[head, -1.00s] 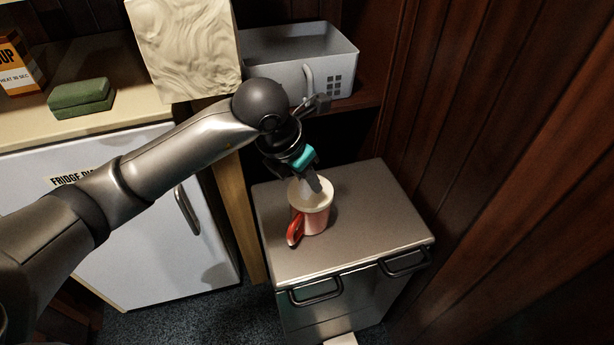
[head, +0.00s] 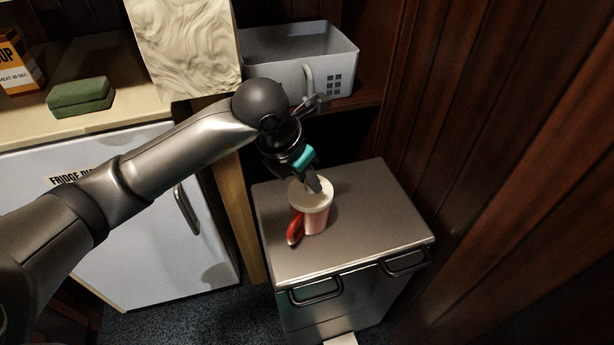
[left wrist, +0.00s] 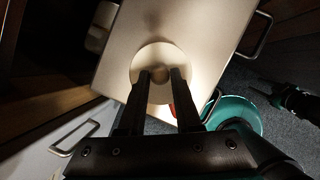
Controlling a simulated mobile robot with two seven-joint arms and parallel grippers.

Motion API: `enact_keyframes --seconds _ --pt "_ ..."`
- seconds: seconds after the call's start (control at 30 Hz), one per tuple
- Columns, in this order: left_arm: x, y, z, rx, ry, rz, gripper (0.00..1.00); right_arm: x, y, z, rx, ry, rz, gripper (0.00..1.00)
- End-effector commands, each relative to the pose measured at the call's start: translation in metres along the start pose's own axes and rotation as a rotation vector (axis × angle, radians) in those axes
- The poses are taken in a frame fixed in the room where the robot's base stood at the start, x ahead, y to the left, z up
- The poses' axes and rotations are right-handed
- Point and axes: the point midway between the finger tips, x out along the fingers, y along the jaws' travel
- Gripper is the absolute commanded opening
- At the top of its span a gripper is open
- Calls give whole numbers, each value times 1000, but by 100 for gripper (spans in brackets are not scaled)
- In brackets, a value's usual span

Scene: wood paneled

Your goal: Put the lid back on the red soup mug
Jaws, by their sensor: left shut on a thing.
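The red soup mug (head: 316,219) stands upright on the metal-topped cabinet, its red handle toward the lower left. The round cream lid (head: 306,194) sits at the mug's mouth and looks about level; I cannot tell whether it is fully seated. My left gripper (head: 313,184) is above it, pointing down. In the left wrist view the lid (left wrist: 153,57) shows from above, and my left gripper (left wrist: 159,74) is shut on its small knob. The lid hides most of the mug there. What looks like my right gripper (left wrist: 274,92) is small and dark at the right edge; its jaws are unclear.
The cabinet top (head: 375,230) is clear around the mug. A grey bin (head: 290,76) sits on the shelf behind. A white fridge (head: 130,235) stands left, with a green sponge (head: 80,97) on the counter above. A wood-paneled wall (head: 490,130) closes the right side.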

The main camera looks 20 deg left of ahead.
Motion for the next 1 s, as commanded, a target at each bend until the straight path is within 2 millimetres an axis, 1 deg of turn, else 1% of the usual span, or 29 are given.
enact_keyframes --seconds 0.43,0.47,0.5,0.73,0.77,0.93,1.0 --pt "0 0 0 0 -1 0 0 1 0 0 1 1 0 50" --pt "0 0 0 0 0 0 35 1 0 0 1 1 0 50" --pt "0 0 0 0 0 0 39 1 0 0 1 1 0 50" --pt "0 0 0 0 0 0 65 1 0 0 1 1 0 50" --pt "0 0 0 0 0 0 67 1 0 0 1 1 0 50" --pt "0 0 0 0 0 0 67 1 0 0 1 1 0 50" --pt "0 0 0 0 0 0 75 1 0 0 1 1 0 50"
